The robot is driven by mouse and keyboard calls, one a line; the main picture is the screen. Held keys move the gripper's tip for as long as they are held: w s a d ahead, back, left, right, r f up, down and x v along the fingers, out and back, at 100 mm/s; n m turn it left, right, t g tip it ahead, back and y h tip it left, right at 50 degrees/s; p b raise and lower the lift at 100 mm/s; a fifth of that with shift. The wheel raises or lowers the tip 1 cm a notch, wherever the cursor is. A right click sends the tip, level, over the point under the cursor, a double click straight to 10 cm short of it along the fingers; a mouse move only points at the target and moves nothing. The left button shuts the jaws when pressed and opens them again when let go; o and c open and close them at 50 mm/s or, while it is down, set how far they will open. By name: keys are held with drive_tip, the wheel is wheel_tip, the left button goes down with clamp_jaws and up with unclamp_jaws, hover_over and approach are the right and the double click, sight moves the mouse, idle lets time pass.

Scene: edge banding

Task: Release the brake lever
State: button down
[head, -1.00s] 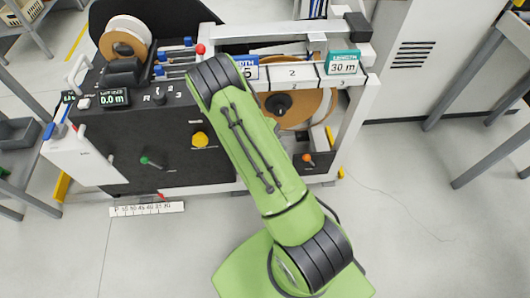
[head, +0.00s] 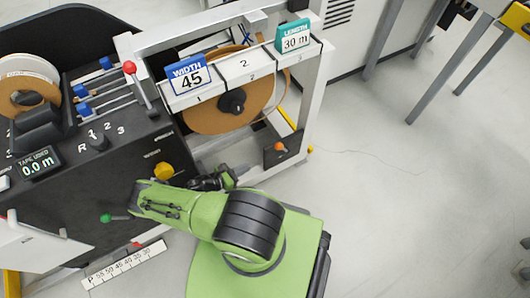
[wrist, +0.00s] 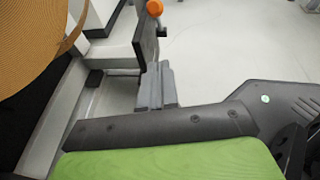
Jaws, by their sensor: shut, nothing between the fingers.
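A lever with an orange knob (head: 279,147) stands on a dark plate at the machine's lower right, beside the tape reel. No label shows that it is the brake lever. In the wrist view its orange knob (wrist: 155,7) is at the top edge, with a thin stem below it beside the dark plate. My gripper (head: 238,171) is low in front of the machine, to the left of and below the orange knob in the head view. In the wrist view my gripper's grey fingers (wrist: 157,86) are together and empty, apart from the knob.
The brown tape reel (head: 225,107) hangs behind the white frame (head: 314,105), close to my gripper. The floor (head: 400,190) to the right is clear.

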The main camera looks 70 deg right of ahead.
drive_tip(key=r+b+x, duration=0.2)
drive_tip(key=x, duration=1.1)
drive_tip(key=shift+d+r, duration=0.35)
drive_tip(key=shift+r, duration=0.1)
